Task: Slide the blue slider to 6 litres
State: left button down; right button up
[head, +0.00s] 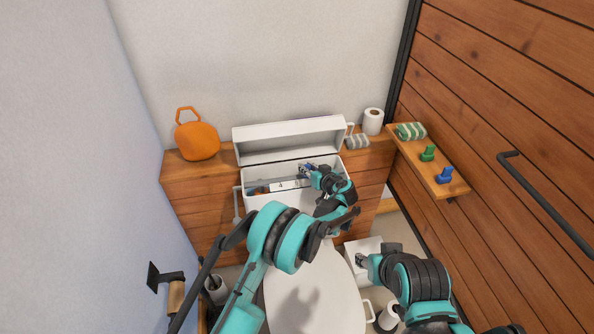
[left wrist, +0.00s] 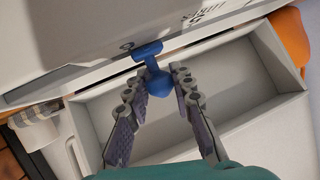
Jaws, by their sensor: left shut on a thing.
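A white cistern (head: 242,178) stands by the back wall with its lid (head: 290,136) tipped up behind it. A pale strip with numbers (head: 281,185) lies along it; a 4 is readable, the other marks are not clear. My left gripper (head: 306,172) is at the right part of this strip. In the left wrist view its fingers (left wrist: 160,92) are closed around the knob of the blue slider (left wrist: 152,55). Which mark the slider stands at cannot be told. My right gripper (head: 361,260) is low at the right, away from the cistern; its finger opening is unclear.
An orange bag (head: 197,141) and a toilet roll (head: 373,121) stand on the wooden ledge. A side shelf (head: 452,188) holds a striped towel (head: 411,131), a green piece (head: 427,153) and a blue piece (head: 444,175). The closed toilet lid (head: 310,300) is below.

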pick_arm(q)
jog(key=shift+w+d, duration=0.2)
jog(key=shift+d, duration=0.55)
jog(key=c, duration=1.3)
grip_release()
jog(key=shift+o, duration=0.2)
jog(key=shift+s, duration=0.1)
jog(key=v, duration=0.7)
jog(key=shift+s+d+r, duration=0.15)
